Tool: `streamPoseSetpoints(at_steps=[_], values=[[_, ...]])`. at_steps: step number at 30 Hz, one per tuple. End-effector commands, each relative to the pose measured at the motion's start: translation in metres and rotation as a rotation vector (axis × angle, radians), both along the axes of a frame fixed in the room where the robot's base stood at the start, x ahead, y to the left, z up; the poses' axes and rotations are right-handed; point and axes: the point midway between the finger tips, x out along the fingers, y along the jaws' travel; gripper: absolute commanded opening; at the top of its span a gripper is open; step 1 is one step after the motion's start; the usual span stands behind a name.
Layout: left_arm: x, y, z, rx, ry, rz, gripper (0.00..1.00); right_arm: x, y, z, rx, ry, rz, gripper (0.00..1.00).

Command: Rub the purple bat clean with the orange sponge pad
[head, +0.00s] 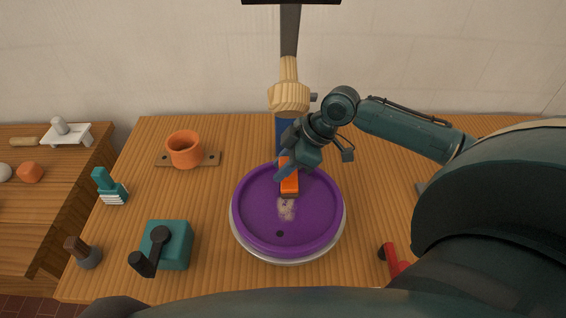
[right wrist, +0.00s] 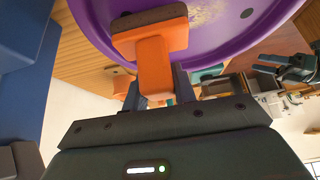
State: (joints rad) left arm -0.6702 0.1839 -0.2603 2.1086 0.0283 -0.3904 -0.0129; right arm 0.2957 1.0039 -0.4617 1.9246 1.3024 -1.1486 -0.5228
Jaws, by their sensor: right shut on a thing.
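The purple bat (head: 255,217) is a round disc lying flat on a pale metal wheel head in the middle of the table. It has a pale, dry-looking smear near its centre and a dark hole closer to me. My right gripper (head: 287,170) is over the bat's far half, shut on the orange sponge pad (head: 289,186). In the right wrist view the pad (right wrist: 152,50) shows a dark brown sole at or close to the bat (right wrist: 100,20); contact is unclear. A dark jointed shape in that view may be my left gripper (right wrist: 290,66); its jaws are unclear.
A teal box (head: 178,246) with a black crank, a teal brush (head: 110,187) and an orange cup (head: 185,149) stand left of the bat. A blue post with a wooden knob (head: 289,97) rises behind it. A red-handled thing (head: 393,260) lies right.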

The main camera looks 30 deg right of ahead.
Motion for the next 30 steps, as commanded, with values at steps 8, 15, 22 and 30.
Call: streamPoseSetpoints(at_steps=[8,15,22,30], values=[[0.0001,-0.0004,-0.0012,-0.002,0.001,0.001,0.58,0.0001,0.0001,-0.0042,0.0,0.0,0.0,0.31],[0.0003,-0.0015,-0.0009,-0.006,0.001,0.004,0.58,0.0,0.0001,-0.0042,0.0,0.0,0.001,0.36],[0.0002,-0.0022,0.0017,-0.007,0.0,0.003,0.58,-0.0002,0.0001,-0.0027,0.0,0.0,0.001,0.36],[0.0001,-0.0027,0.0075,-0.007,0.0,0.002,0.58,-0.0001,0.0002,0.0001,0.0,0.0,0.001,0.36]])
